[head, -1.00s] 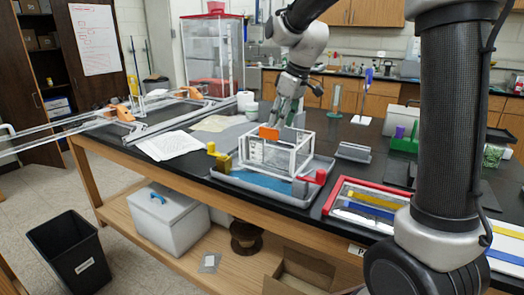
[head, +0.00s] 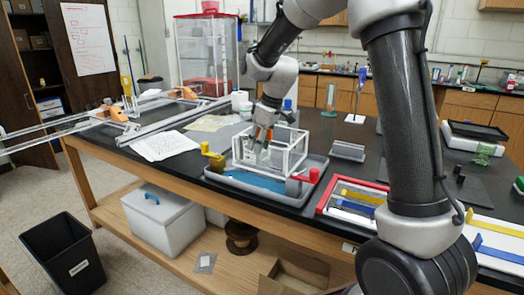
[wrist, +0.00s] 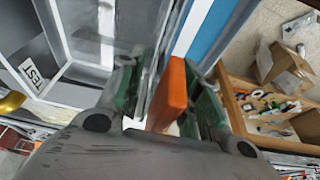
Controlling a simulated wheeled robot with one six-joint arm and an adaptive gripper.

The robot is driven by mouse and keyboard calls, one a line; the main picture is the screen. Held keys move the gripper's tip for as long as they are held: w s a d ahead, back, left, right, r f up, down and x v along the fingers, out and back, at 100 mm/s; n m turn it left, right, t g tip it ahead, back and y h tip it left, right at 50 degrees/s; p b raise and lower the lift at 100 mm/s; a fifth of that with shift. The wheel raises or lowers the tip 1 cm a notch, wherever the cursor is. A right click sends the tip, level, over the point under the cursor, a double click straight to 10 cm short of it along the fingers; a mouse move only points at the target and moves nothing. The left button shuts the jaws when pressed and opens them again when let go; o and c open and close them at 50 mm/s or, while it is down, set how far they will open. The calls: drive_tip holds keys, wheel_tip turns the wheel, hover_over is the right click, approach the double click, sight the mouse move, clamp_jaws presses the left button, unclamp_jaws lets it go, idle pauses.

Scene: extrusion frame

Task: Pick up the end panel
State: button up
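The white-edged extrusion frame (head: 291,157) stands in a grey tray (head: 240,187) on the black bench. An orange block (wrist: 170,95), which looks like a grip of the end panel, is between my fingers in the wrist view. The panel itself is hard to make out. My gripper (head: 264,140) points down into the near left part of the frame. In the wrist view my gripper (wrist: 167,100) has its green-padded fingers on either side of the orange block. The right finger is close against it, and a gap shows on the left. My fingers partly hide the block in the head view.
A yellow clamp (head: 214,160) and a red clamp (head: 306,176) sit on the tray's rim. A red-edged rack (head: 325,200) with coloured strips lies to the right. Long metal rails (head: 60,123) extend at the left. Papers (head: 163,145) lie left of the tray.

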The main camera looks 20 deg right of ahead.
clamp_jaws()
drive_tip(key=shift+r, duration=0.15)
